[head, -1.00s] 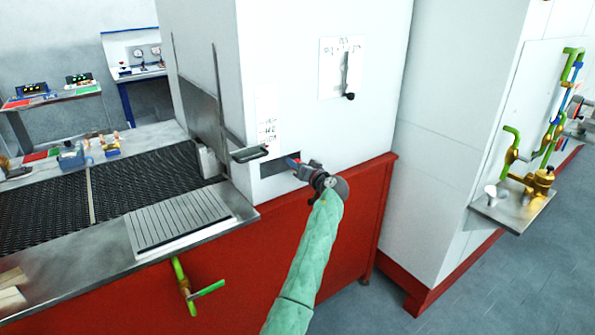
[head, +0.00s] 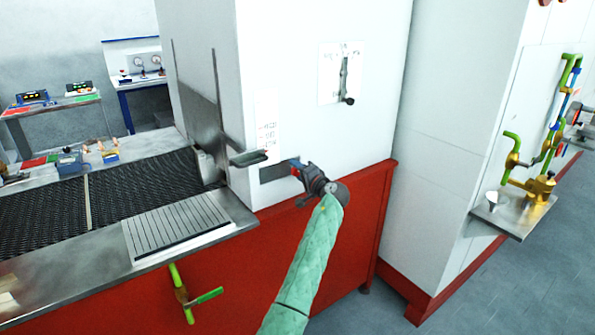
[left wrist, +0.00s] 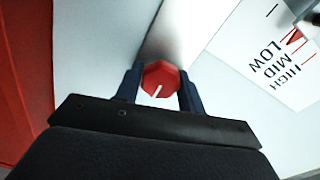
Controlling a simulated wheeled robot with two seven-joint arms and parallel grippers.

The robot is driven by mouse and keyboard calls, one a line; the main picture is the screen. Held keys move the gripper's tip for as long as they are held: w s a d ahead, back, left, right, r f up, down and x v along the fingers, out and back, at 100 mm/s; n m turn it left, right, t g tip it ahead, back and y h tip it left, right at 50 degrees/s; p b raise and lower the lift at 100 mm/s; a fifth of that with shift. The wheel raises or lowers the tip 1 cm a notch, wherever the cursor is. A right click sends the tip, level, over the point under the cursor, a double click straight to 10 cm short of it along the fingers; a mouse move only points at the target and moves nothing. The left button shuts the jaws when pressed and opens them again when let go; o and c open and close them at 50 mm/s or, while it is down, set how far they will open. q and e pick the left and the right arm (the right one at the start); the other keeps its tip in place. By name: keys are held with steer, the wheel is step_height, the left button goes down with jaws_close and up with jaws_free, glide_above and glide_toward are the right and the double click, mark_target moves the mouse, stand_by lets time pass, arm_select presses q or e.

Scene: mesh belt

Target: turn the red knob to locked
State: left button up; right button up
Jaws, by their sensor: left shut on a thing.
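The red knob (left wrist: 161,77) is a faceted red piece with a white line on its face. It sits between the two dark blue fingers of my left gripper (left wrist: 158,88), which is shut on it. In the head view my left gripper (head: 296,169) is at the front of the white cabinet, by a dark metal plate (head: 272,172), and mostly hides the knob. The white line points down and slightly left in the left wrist view. No locked mark is readable. My right gripper is not in view.
A LOW/MID/HIGH label (left wrist: 281,62) is beside the knob. A lever (head: 346,88) on a white panel is above right. A metal ledge (head: 249,157) juts out left of the gripper. The mesh belt (head: 130,190) lies left, with a green-handled valve (head: 187,297) below.

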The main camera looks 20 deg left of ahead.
arm_select(q)
steer(key=shift+m, duration=0.4)
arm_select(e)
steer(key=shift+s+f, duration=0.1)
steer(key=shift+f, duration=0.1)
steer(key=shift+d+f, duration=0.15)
arm_select(q)
steer(key=o, duration=1)
steer(key=shift+d, duration=0.1)
steer(key=shift+b+v, duration=1.45)
steer(key=shift+v, duration=2.35)
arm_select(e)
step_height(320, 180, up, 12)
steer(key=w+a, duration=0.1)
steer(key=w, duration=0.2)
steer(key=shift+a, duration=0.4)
